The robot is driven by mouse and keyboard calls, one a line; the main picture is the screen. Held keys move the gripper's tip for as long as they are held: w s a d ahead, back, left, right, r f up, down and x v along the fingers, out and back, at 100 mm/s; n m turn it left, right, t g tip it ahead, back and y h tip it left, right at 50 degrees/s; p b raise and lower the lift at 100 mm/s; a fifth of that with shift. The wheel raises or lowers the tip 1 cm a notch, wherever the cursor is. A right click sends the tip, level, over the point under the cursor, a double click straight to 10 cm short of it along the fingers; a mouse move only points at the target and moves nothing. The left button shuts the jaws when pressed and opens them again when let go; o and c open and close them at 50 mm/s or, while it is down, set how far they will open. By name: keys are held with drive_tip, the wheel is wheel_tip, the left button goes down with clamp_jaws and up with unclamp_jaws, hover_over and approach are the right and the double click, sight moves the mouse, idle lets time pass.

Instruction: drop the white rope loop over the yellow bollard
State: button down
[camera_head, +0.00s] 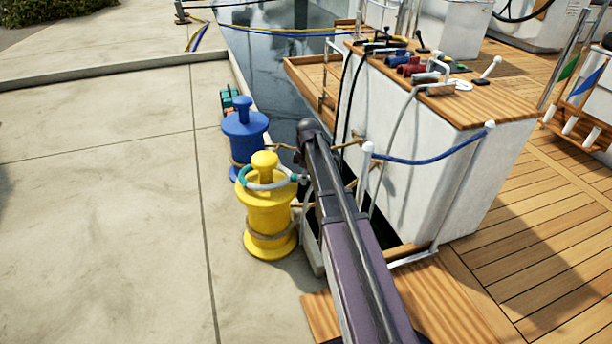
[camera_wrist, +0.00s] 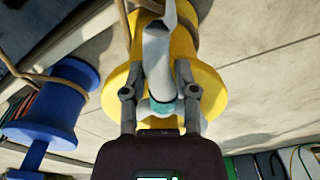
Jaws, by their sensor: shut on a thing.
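The yellow bollard (camera_head: 268,218) stands on the quay edge, upright, with a narrow knobbed post above a wide flange. The white rope loop (camera_head: 262,186), with teal bands, appears around that post at about flange height. The post's top shows above the loop. I cannot tell whether the loop rests on the flange. My gripper (camera_wrist: 160,97) is shut on the loop at its near side, by a teal band. In the wrist view the loop (camera_wrist: 158,62) runs between the fingers, with the yellow bollard (camera_wrist: 205,85) behind it. In the head view my gripper is mostly hidden.
A blue bollard (camera_head: 244,128) stands just behind, and also shows in the wrist view (camera_wrist: 52,108). A tan rope (camera_head: 262,236) wraps the yellow bollard's lower part. The white boat side (camera_head: 420,165) with a blue rope (camera_head: 440,158) is to the right. The quay (camera_head: 110,200) on the left is clear.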

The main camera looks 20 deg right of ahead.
drive_tip(key=shift+c, duration=1.5)
unclamp_jaws()
drive_tip(key=s+a+r+m+p, duration=0.55)
drive_tip(key=s+r+p, duration=0.35)
drive_tip(key=s, duration=0.3)
drive_tip(key=s+a+r+m+p, duration=0.4)
drive_tip(key=s+r+m+p, duration=0.3)
drive_tip(key=s+r+p, duration=0.4)
wheel_tip(320, 180, up, 36)
drive_tip(key=p, duration=3.6)
drive_tip(key=shift+s+h, duration=0.25)
drive_tip(key=shift+h, duration=0.05)
drive_tip(key=shift+m, duration=0.25)
